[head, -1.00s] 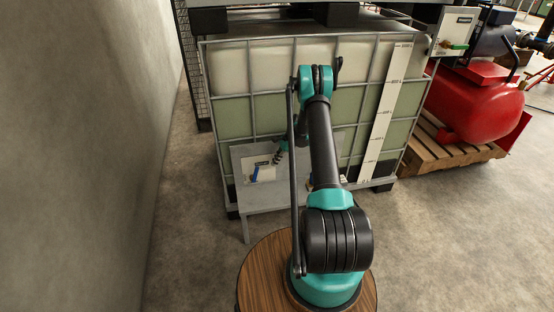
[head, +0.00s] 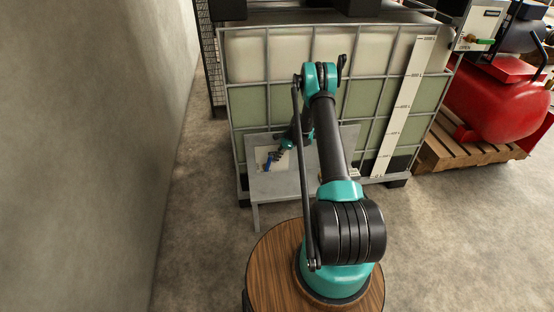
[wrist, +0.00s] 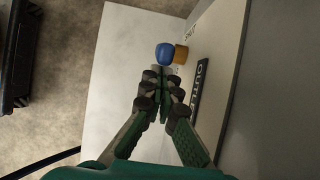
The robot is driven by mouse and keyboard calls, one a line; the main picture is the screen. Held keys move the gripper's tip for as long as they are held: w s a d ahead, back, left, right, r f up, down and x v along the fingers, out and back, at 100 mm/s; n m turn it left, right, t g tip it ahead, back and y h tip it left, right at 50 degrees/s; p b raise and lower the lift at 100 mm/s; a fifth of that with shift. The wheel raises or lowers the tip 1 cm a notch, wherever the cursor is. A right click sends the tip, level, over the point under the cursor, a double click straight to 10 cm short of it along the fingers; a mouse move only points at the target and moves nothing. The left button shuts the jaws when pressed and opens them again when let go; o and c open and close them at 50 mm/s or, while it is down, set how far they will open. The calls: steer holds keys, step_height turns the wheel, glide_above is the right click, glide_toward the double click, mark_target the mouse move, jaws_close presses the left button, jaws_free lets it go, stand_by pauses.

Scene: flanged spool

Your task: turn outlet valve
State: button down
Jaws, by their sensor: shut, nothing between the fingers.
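The outlet valve's blue lever (head: 267,164) shows on a small white panel (head: 262,152) on the grey stand in front of the tank. In the wrist view I look at the rounded blue lever end (wrist: 164,53), with a brass-coloured part (wrist: 181,54) just to its right. A dark label reading "OUTL…" (wrist: 200,85) lies further right, partly cut off. My gripper (wrist: 160,72) is shut and empty, its fingertips right at the near side of the blue end. I cannot tell if they touch it. In the head view my gripper (head: 277,155) covers part of the panel.
The caged tank (head: 260,100) rises directly behind the stand (head: 272,188). A bare concrete wall (head: 90,150) is on the left. A red compressor (head: 495,105) on a wooden pallet (head: 460,155) stands at right. Floor is clear left of the stand.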

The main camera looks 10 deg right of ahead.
steer(key=shift+a+r+h, duration=0.2)
steer(key=shift+a+h, duration=0.15)
steer(key=shift+a, duration=0.1)
steer(key=shift+a+r+h, duration=0.2)
steer(key=shift+a+h, duration=0.15)
steer(key=shift+a, duration=0.1)
steer(key=shift+a+r, duration=0.2)
steer(key=shift+a, duration=0.25)
